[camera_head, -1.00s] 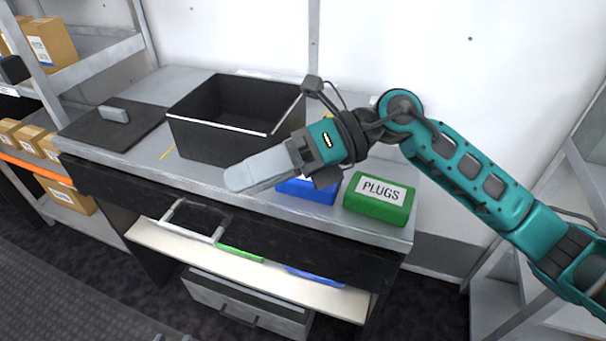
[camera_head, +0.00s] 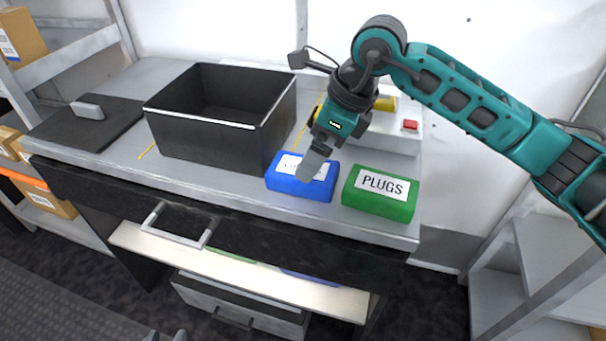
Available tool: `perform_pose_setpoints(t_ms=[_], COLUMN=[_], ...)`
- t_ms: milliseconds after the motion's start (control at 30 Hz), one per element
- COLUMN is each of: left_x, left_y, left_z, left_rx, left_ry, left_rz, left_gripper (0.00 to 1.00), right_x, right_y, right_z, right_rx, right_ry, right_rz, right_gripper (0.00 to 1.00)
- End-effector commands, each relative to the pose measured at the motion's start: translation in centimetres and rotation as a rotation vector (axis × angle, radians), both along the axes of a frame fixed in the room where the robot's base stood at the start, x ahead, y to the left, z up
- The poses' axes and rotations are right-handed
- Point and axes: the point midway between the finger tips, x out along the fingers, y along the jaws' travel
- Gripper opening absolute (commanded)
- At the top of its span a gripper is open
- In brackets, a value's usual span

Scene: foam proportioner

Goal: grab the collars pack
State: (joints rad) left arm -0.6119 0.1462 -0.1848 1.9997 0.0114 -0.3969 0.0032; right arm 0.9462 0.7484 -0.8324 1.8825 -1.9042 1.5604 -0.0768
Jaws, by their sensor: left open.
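The blue pack (camera_head: 286,184) lies on the worktop near its front edge, just right of the black bin. Its white label is mostly hidden by my gripper, so I cannot read the whole word. The jaws are seen nearly edge-on.
A green PLUGS pack (camera_head: 378,194) lies close right of the blue pack. The open black bin (camera_head: 205,138) stands to the left. A white unit with a red button (camera_head: 409,126) and yellow part (camera_head: 385,103) is behind. An open drawer with a grey handle (camera_head: 178,238) is below.

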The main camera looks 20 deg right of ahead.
Motion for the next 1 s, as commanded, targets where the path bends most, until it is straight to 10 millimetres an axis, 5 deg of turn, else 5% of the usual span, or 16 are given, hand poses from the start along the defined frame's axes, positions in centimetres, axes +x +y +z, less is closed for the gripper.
perform_pose_setpoints(t_ms=[400,700,1000], left_x=[0.0,-0.1,-0.1], left_y=[-0.1,-0.1,-0.1], left_z=[-0.1,-0.2,-0.3], left_rx=[-0.001,0.0,0.001], left_ry=[0.001,0.005,0.007], left_rz=[-0.002,-0.002,-0.002], left_gripper=[0.43,0.43,0.43], right_x=[0.8,0.9,0.9], right_y=[2.0,2.2,2.1], right_z=[-4.6,-5.0,-5.0], right_rx=[0.002,0.001,0.001], right_ry=[0.003,0.0,0.0], right_rz=[0.0,0.001,0.0], right_gripper=[1.0,1.0,0.72])
